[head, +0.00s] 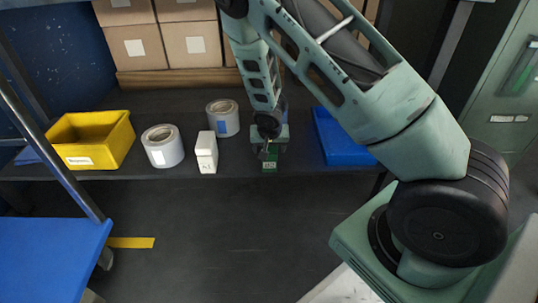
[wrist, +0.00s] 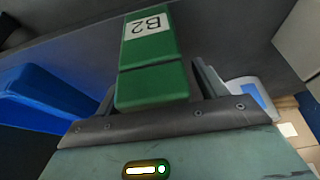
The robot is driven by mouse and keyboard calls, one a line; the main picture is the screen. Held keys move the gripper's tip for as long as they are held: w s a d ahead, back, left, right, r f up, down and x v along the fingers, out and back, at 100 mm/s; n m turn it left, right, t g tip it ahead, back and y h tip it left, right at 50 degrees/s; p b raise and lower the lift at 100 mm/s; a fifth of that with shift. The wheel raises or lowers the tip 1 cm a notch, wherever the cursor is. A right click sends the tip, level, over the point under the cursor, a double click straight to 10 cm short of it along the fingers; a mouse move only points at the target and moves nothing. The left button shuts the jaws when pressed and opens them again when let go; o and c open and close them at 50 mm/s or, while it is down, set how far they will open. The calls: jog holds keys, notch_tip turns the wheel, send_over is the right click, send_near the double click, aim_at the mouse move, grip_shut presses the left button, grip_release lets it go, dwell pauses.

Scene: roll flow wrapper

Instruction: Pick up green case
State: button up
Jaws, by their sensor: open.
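The green case (head: 270,164) stands at the front of the dark shelf, right of a white box. In the wrist view the green case (wrist: 150,60) carries a white label reading B2 and appears between the fingers of my gripper (wrist: 158,82). My gripper (head: 269,150) is over the case in the head view and hides much of it. The jaws are open, with the fingers on either side of the case. I cannot tell whether either finger touches it.
The white box (head: 206,152), two tape rolls (head: 163,147) (head: 223,118) and a yellow bin (head: 92,140) stand to the left. A blue bin (head: 340,138) lies to the right. Cardboard boxes (head: 137,47) are behind. A blue cart top (head: 45,262) is at front left.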

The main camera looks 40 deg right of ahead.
jog(key=shift+c, duration=0.3)
jog(key=shift+r, duration=0.1)
jog(key=c, duration=1.1)
